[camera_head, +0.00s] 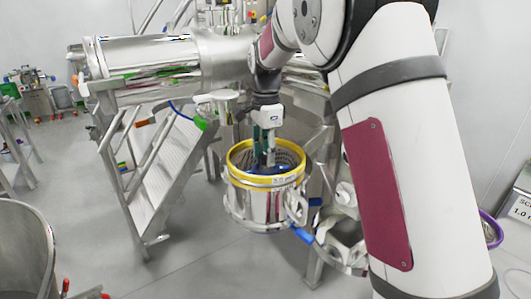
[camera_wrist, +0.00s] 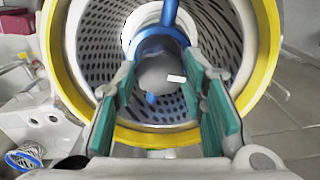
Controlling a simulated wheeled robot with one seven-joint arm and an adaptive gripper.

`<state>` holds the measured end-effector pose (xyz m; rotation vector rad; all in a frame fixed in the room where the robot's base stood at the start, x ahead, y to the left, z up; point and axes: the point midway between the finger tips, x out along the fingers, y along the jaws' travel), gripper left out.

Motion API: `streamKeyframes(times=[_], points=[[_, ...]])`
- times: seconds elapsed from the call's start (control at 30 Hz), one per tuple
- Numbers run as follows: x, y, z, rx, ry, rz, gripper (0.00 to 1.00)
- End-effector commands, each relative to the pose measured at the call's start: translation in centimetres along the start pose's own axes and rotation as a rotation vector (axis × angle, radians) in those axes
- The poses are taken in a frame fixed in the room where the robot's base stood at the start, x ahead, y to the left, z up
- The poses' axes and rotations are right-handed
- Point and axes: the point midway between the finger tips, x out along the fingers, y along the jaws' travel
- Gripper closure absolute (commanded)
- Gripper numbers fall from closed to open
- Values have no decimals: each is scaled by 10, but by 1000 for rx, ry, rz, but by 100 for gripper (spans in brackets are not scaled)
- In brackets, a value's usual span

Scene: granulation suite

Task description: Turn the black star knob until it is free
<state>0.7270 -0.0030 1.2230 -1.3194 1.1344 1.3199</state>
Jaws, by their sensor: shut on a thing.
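My gripper (camera_head: 265,150) reaches down from above into the open, yellow-rimmed perforated drum. In the wrist view my gripper (camera_wrist: 160,85) has its two green-padded fingers on either side of a round, dark-to-grey piece at the hub, and is shut on it. This piece is where the black star knob (camera_wrist: 158,70) appears to be; its star shape cannot be made out. A blue impeller-like part (camera_wrist: 168,15) runs up behind it, inside the drum. In the head view the knob is hidden by the fingers and drum rim.
The yellow rim (camera_head: 233,156) and perforated wall surround my fingers closely. A steel stair (camera_head: 165,170) stands left of the drum and a large horizontal steel vessel (camera_head: 150,58) behind it. A blue-handled part (camera_head: 303,235) juts out at the drum's lower right.

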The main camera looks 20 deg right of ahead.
Motion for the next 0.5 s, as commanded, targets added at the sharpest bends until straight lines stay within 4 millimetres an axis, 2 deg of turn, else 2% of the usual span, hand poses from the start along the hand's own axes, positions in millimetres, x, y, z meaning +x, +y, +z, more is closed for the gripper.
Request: streamKeyframes(times=[0.5], points=[[0, -1, -1, -485, 0, -2, 90]])
